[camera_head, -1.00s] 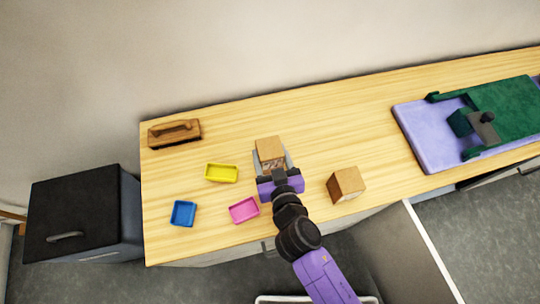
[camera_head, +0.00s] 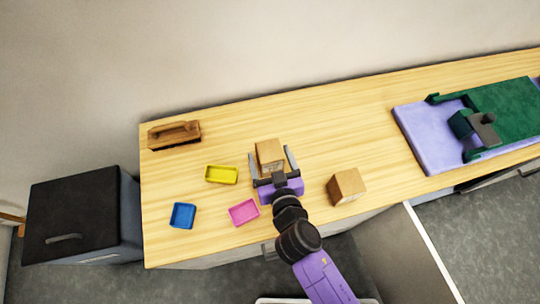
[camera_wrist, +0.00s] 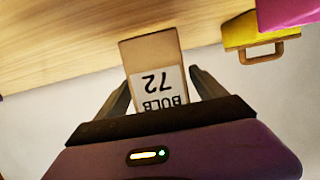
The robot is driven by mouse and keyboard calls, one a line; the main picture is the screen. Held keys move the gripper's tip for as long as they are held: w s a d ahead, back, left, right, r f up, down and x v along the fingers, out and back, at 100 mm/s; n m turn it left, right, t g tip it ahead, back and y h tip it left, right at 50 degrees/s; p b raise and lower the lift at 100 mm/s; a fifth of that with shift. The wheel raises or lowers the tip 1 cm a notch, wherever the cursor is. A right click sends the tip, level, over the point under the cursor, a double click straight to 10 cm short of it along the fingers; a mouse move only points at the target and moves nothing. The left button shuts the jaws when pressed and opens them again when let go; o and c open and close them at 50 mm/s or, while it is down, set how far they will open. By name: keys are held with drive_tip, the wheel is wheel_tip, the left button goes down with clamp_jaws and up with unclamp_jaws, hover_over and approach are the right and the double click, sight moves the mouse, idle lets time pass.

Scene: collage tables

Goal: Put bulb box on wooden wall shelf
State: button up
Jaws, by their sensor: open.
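The bulb box (camera_head: 269,156) is a small brown carton on the wooden table. In the wrist view the bulb box (camera_wrist: 152,65) shows a white label reading "BULB 72", upside down. My gripper (camera_head: 271,154) is open, with one finger on each side of the box; gaps show beside it. A brown wooden piece with a raised handle-like bar (camera_head: 174,134) lies at the table's back left; I cannot tell whether it is the wooden wall shelf. No shelf is clearly visible on the wall.
Yellow (camera_head: 221,174), pink (camera_head: 244,212) and blue (camera_head: 183,215) trays lie left of my gripper. Another brown box (camera_head: 346,186) stands to the right. A purple mat (camera_head: 422,143) with a green object lies at the far right.

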drive_tip(key=b+v, duration=0.1)
drive_tip(key=v, duration=1.1)
drive_tip(key=shift+r, duration=0.1)
